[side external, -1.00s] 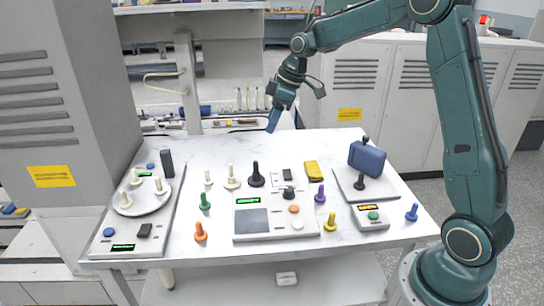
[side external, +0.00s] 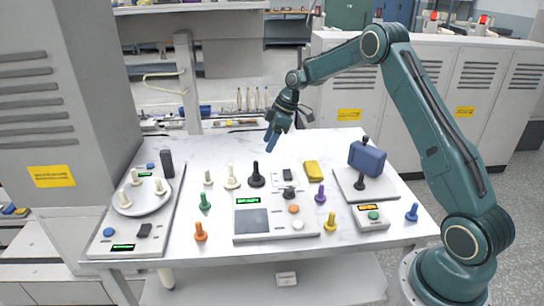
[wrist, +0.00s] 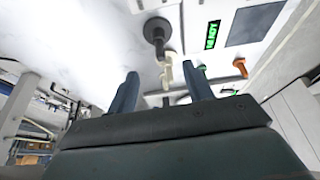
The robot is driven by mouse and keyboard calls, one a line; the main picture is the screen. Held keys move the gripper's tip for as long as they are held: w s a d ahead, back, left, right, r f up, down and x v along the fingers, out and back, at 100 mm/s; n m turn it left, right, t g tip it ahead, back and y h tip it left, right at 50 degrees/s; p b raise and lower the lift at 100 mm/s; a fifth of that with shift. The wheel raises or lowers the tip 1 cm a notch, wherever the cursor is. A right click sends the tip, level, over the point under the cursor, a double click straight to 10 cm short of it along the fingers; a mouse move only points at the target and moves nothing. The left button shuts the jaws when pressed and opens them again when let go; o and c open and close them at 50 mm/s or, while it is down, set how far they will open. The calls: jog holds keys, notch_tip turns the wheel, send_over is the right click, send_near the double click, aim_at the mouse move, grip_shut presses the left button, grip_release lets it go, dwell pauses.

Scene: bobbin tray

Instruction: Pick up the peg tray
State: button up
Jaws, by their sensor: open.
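A round white tray (side external: 152,203) holding 3 cream pegs sits on the grey device at the left of the table in the side view; it looks like the peg tray. My gripper (side external: 271,143) is above the back middle of the table, well to the right of the tray and higher, pointing down. In the wrist view my gripper (wrist: 162,88) shows two blue fingers spread apart, with nothing held between them. Beyond them are a black peg (wrist: 157,31) and cream pegs (wrist: 168,70). I cannot make out the tray in the wrist view.
A tall grey cabinet (side external: 60,100) stands close to the tray's left. Loose coloured pegs, such as a green one (side external: 205,201), stand right of the tray. A control box (side external: 310,225) is at the centre and a blue block (side external: 367,157) at the right. The back of the table is clear.

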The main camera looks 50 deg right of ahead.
send_over(254, 173)
jog(key=s+d, duration=0.1)
jog(key=d, duration=0.1)
jog(key=shift+s+f, duration=0.2)
jog(key=shift+f, duration=3.5)
jog(key=shift+x, duration=2.6)
jog(key=shift+w, duration=0.1)
jog(key=shift+r, duration=0.1)
jog(key=c, duration=1.1)
